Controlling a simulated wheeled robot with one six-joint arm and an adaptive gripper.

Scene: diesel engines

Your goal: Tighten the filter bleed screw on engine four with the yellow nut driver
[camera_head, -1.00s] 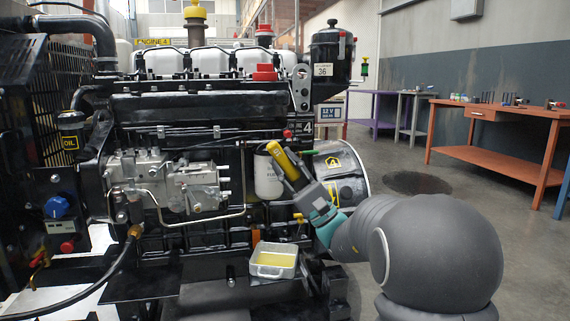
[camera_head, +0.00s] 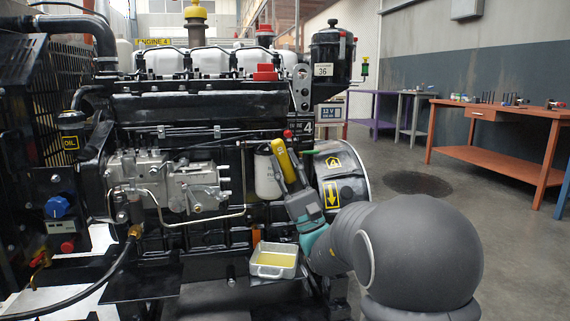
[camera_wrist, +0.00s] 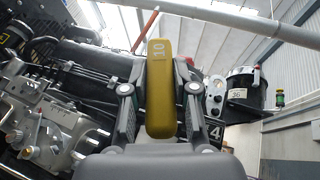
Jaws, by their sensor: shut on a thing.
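The engine (camera_head: 200,110) marked with a 4 fills the left and middle of the head view. A white filter (camera_head: 267,176) hangs on its right side. My gripper (camera_head: 292,182) is shut on the yellow nut driver (camera_head: 283,160), held just in front of and right of the filter. In the wrist view the yellow nut driver (camera_wrist: 160,85), marked 10, stands between the two fingers of my gripper (camera_wrist: 158,100). The driver's tip and the filter bleed screw cannot be made out; the driver and gripper cover part of the filter.
A black drum-like housing (camera_head: 341,172) with yellow labels is right of the gripper. An orange workbench (camera_head: 500,120) stands at the back right. The floor on the right is clear.

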